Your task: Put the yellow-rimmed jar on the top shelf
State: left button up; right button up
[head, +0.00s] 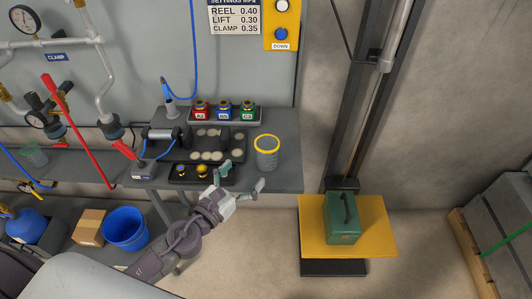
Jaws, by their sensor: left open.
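The yellow-rimmed jar (267,158) is a clear grey-green cup with a yellow rim. It stands upright near the right end of the dark workbench. My left gripper (245,177) is open and empty, just to the left of and in front of the jar. Its fingers reach toward the jar, and one fingertip is close to the jar's lower front; I cannot tell whether they touch. No shelf that I can clearly name as the top shelf shows. My right gripper is not in view.
A black tray (180,156) with pale discs lies left of the jar. Red, blue and green labelled pots (224,112) stand behind. A green toolbox (342,217) sits on a yellow platform (380,240) at right. A blue bucket (125,228) and cardboard box (89,226) are lower left.

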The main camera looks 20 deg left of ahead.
pick_arm(q)
jog(key=p, duration=0.1)
send_near(273, 141)
jog(key=shift+w+d+r, duration=0.2)
jog(key=shift+w+d, duration=0.25)
jog(key=shift+w, duration=0.35)
jog(key=x, duration=0.5)
jog(key=shift+w+a+f, duration=0.1)
jog(key=shift+w+f, duration=0.25)
jog(key=shift+s, duration=0.1)
jog(key=c, duration=1.4)
jog(key=shift+r, duration=0.1)
